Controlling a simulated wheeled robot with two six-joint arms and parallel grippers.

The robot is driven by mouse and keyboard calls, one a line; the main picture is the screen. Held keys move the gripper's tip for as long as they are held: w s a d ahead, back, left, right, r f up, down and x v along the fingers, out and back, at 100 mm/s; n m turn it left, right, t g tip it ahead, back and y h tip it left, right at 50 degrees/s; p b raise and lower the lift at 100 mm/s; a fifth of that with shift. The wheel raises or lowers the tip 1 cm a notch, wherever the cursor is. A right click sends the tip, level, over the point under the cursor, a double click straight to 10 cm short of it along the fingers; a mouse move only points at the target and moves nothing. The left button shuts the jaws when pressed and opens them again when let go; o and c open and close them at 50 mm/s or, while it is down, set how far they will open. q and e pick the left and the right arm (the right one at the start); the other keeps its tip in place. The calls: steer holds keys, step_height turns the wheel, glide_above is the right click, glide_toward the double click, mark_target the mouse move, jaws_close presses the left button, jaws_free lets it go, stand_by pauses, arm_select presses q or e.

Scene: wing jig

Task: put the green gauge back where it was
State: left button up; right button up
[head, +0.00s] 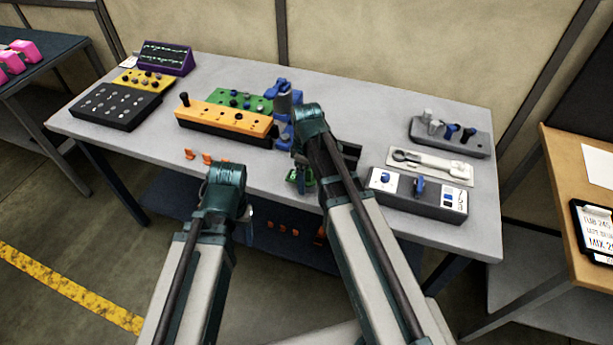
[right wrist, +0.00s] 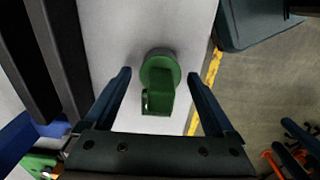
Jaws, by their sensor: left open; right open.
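The green gauge (head: 299,181) is near the front edge of the grey table, partly hidden by my right arm in the head view. In the right wrist view the gauge (right wrist: 158,88) shows a round green disc and a blocky green part. My right gripper (right wrist: 160,73) is open above it, one finger on each side, with a visible gap at both. My left gripper (head: 245,212) is open at the table's front edge, left of the gauge. Its fingers are mostly hidden by its own wrist.
A blue fixture (head: 283,103) stands behind the gauge, beside the orange block (head: 225,118) and green block (head: 240,99). A grey box (head: 418,197), a white wrench tray (head: 432,166) and a peg rack (head: 455,142) stand right. Small orange pieces (head: 208,158) lie at the front edge.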

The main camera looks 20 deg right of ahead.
steer(key=shift+r, duration=0.15)
step_height(320, 180, up, 12)
steer(key=p, duration=1.2)
steer(key=shift+s+a, duration=0.3)
steer(key=shift+s, duration=0.05)
steer(key=s+a+m+h, duration=0.1)
steer(key=s+a+m, duration=0.6)
steer(key=s, duration=0.7)
steer(key=shift+a, duration=1.2)
step_height(320, 180, down, 3)
steer(key=b, duration=0.2)
steer(key=shift+r+b, duration=0.15)
steer(key=shift+b, duration=0.15)
